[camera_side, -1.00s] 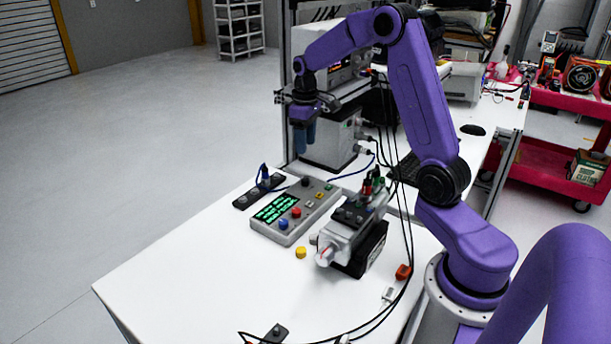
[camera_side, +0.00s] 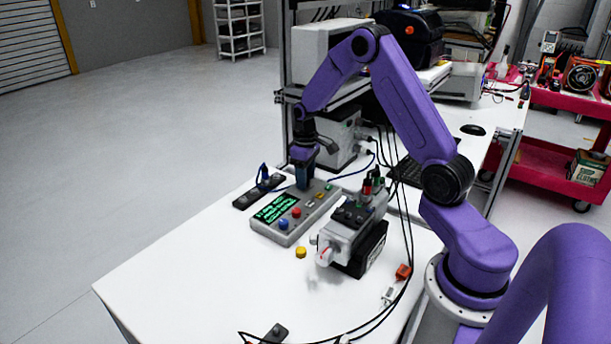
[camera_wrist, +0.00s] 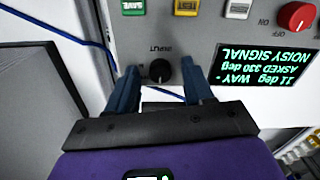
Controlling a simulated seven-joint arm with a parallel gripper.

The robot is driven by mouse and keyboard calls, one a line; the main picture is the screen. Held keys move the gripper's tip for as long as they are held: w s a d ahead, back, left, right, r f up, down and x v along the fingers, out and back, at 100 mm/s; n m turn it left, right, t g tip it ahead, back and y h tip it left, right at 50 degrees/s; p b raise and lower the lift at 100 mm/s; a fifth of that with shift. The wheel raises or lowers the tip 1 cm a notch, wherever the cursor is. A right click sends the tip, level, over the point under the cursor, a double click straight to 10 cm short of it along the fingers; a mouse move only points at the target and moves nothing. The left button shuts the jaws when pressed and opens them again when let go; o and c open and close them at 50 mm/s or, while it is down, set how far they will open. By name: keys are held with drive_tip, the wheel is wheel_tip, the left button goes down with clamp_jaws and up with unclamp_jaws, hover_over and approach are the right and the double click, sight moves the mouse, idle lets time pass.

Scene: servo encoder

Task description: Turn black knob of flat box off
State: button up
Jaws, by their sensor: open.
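The flat grey box (camera_side: 276,231) lies on the white table, with a green-text screen (camera_side: 274,208), a red knob (camera_side: 296,212) and a blue button (camera_side: 283,224). In the wrist view the black knob (camera_wrist: 160,70) sits on the box panel by the upside-down label "INPUT". My gripper (camera_wrist: 160,82) is open, its blue fingers either side of the black knob with gaps showing. In the side view my gripper (camera_side: 304,186) points down at the box's far end and hides that knob. The wrist view also shows the screen (camera_wrist: 268,78) and the red knob (camera_wrist: 297,16), marked OFF and ON.
A servo device (camera_side: 352,232) stands right of the box, with cables beyond it. A black strip (camera_side: 258,191) with a blue plug lies left of the box. A yellow button (camera_side: 300,252) lies in front. The table's front left is clear.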

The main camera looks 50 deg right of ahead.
drive_tip(key=shift+c, duration=0.4)
clamp_jaws()
drive_tip(key=shift+m, duration=0.4)
drive_tip(key=m, duration=0.3)
drive_tip(key=shift+m, duration=0.3)
drive_tip(key=shift+r+m, duration=0.1)
drive_tip(key=shift+m, duration=2.1)
drive_tip(key=shift+o, duration=0.4)
unclamp_jaws()
